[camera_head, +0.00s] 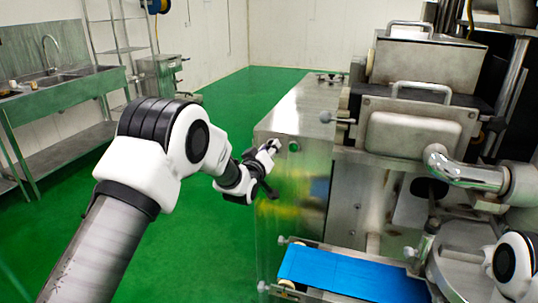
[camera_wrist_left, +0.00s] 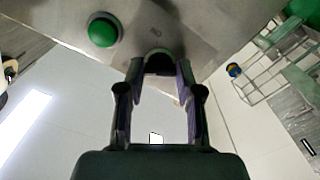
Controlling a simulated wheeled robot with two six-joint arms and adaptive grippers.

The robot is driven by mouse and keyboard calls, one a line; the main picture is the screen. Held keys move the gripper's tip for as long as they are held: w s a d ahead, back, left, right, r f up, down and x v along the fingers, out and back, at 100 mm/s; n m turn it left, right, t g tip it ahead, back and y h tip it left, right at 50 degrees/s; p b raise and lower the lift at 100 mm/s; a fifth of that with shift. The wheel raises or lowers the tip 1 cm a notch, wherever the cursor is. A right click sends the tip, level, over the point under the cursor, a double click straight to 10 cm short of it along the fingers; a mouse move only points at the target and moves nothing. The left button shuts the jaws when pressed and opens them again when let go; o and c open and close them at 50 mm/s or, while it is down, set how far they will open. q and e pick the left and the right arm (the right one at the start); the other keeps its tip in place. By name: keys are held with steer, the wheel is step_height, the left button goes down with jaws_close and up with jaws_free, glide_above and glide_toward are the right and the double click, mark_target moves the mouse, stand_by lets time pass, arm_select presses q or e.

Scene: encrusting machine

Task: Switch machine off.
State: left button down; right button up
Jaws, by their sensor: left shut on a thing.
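The machine (camera_head: 310,110) is a large stainless steel body to the right of my left arm in the head view. My left gripper (camera_head: 270,150) is at its steel side panel, beside a green button (camera_head: 294,146). In the left wrist view the left gripper (camera_wrist_left: 158,68) has its fingertips on either side of a small rounded knob (camera_wrist_left: 158,53) on the panel and is shut on it. The green button (camera_wrist_left: 104,30) is up and left of the fingertips there, apart from them. The knob's underside is hidden between the fingers. My right gripper is out of view.
A blue conveyor belt (camera_head: 350,275) juts from the machine below the gripper. A curved metal pipe (camera_head: 465,172) is at the right. A steel sink bench (camera_head: 60,92) stands at the left. Green floor (camera_head: 210,245) is clear between bench and machine.

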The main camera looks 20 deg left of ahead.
arm_select(q)
steer(key=shift+n+b, duration=0.3)
steer(key=shift+n, duration=0.6)
steer(key=c, duration=0.8)
jaws_free()
steer(key=shift+o, duration=0.2)
steer(key=s, duration=1.2)
steer(key=shift+a, duration=0.3)
